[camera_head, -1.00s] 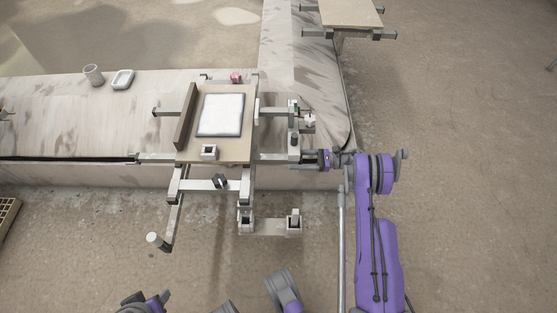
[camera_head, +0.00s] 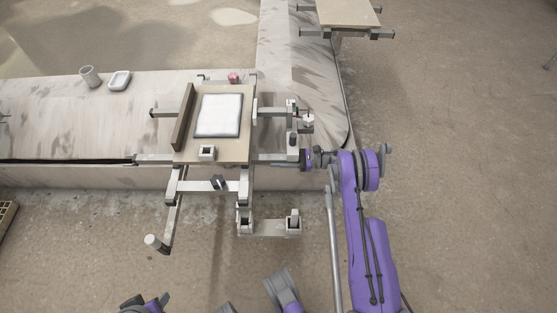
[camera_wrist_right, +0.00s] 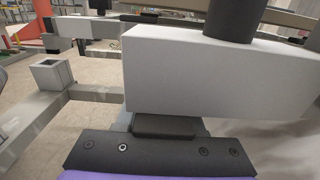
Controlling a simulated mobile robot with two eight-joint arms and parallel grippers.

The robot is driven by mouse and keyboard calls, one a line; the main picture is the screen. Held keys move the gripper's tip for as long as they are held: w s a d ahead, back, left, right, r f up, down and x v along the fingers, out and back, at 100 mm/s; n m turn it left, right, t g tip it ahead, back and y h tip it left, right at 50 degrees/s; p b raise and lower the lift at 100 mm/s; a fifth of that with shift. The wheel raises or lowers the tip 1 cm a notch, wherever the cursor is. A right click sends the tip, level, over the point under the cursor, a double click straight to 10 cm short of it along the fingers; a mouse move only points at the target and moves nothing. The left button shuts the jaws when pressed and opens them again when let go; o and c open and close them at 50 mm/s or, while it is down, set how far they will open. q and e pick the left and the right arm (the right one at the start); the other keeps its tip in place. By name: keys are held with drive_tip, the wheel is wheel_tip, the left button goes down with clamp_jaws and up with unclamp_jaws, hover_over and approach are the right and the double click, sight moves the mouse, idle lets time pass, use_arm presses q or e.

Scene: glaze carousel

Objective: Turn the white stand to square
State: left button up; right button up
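The white stand is a pale metal frame (camera_head: 212,186) with arms and posts, at the bench corner in the head view. It carries a beige board (camera_head: 228,150) with a white slab (camera_head: 218,116) on it, which looks nearly square to the bench edge. My right gripper (camera_head: 306,159) is at the right end of the stand, beside a pale block with a dark knob (camera_head: 292,139). In the right wrist view a pale block (camera_wrist_right: 205,75) with a dark cylinder (camera_wrist_right: 231,18) fills the space before the gripper and hides its fingers.
A dark brown bar (camera_head: 183,117) lines the board's left edge, and a small white square cup (camera_head: 207,152) sits at its front. A grey cup (camera_head: 89,76) and white dish (camera_head: 120,80) stand on the bench. Another board (camera_head: 346,12) is at the top. The floor at right is clear.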

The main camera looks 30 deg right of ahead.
clamp_jaws()
idle(1.0)
